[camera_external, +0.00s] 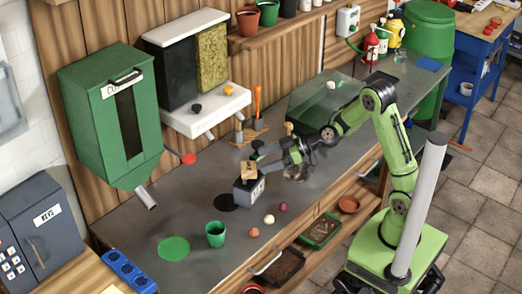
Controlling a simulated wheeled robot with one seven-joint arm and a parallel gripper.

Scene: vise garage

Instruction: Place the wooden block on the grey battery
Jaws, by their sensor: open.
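The wooden block (248,171) is a small light-brown piece. It appears to rest on top of the grey battery (248,193), a dark grey box with a pale label on the workbench. My gripper (256,155) reaches in from the right with its fingers pointing left. It is open, with its fingertips right beside the block. One finger is close to the block's right side, and I cannot tell whether it touches.
The workbench (195,210) also holds a green cup (215,234), a green disc (173,248), a black disc (226,202) and several small balls. A green dispenser (90,110) and a white shelf (207,110) stand behind.

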